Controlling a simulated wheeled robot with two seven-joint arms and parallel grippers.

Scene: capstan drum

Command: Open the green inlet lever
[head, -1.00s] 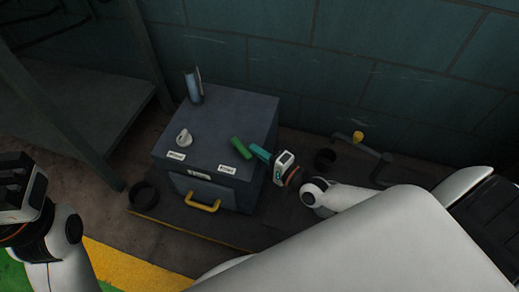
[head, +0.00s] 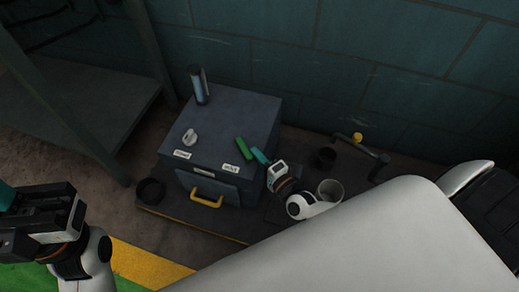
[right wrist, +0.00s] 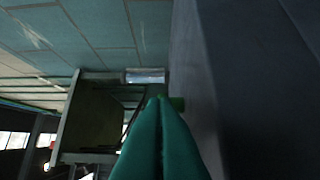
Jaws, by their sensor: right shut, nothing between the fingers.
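The green inlet lever (head: 244,147) is a short green bar at the right edge of the top of a dark grey box (head: 235,112). My right gripper (head: 257,153) is shut and empty, its teal fingertips close beside the lever on its right. In the right wrist view the shut teal fingers (right wrist: 160,112) point along the box side, and a small part of the green lever (right wrist: 177,103) shows just past their tips. Whether they touch is unclear. My left gripper (head: 10,200) is at the left edge, partly cut off, away from the box.
On the box are a grey-white knob (head: 190,137), a blue-grey upright cylinder (head: 199,86) and white labels. A yellow handle (head: 206,201) is on its front. A black ring (head: 150,191), a grey cup (head: 330,190) and a yellow-knobbed crank (head: 358,138) are around it.

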